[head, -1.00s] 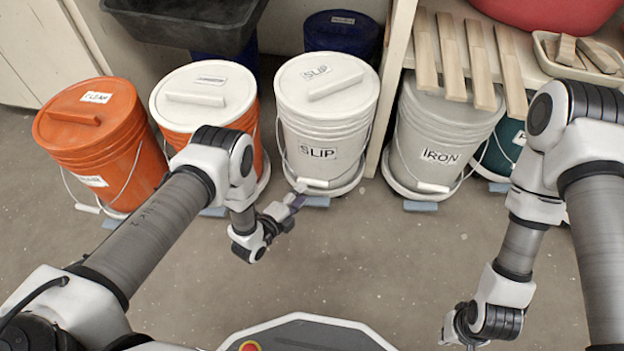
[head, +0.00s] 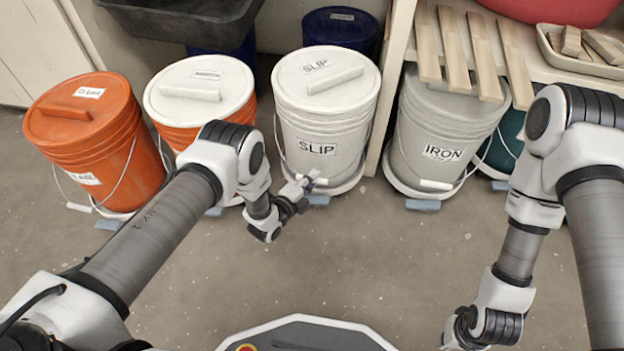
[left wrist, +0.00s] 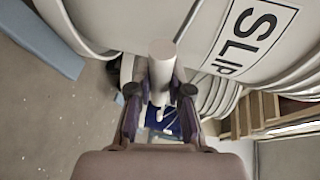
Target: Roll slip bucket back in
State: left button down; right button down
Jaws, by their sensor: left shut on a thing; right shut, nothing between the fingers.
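The white SLIP bucket (head: 345,115) stands upright on a low round white dolly (head: 349,184), in the row of buckets beneath the shelf. Its lid is on. My left gripper (head: 312,178) is at the bucket's lower front and is shut on the white handle grip of its wire bail. In the left wrist view the white handle grip (left wrist: 162,68) stands between the dark fingers, and the SLIP label (left wrist: 253,35) is close beyond. My right gripper (head: 452,336) is low at the bottom right, shut and empty, away from the buckets.
Orange buckets (head: 105,150) stand to the left and the grey IRON bucket (head: 425,125) to the right, past a shelf post (head: 395,75). Blue blocks (head: 318,200) lie at the dollies' fronts. A dark blue bucket (head: 345,31) stands behind. The front floor is clear.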

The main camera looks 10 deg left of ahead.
pick_arm(q)
jog(key=w, duration=0.1)
jog(key=w+b, duration=0.2)
jog(key=w, duration=0.1)
jog(key=shift+a+f, duration=0.2)
jog(key=shift+a, duration=0.1)
jog(key=shift+w+r, duration=0.1)
jog(key=shift+w, duration=0.15)
jog(key=shift+a+r, duration=0.1)
jog(key=shift+r, duration=0.1)
jog(key=c, duration=1.1)
grip_release()
jog(key=shift+w+f, duration=0.1)
send_near(316, 164)
jog(key=v, duration=0.3)
jog(key=shift+s+a+r, duration=0.2)
jog(key=shift+s+r, duration=0.05)
jog(key=shift+s, duration=0.1)
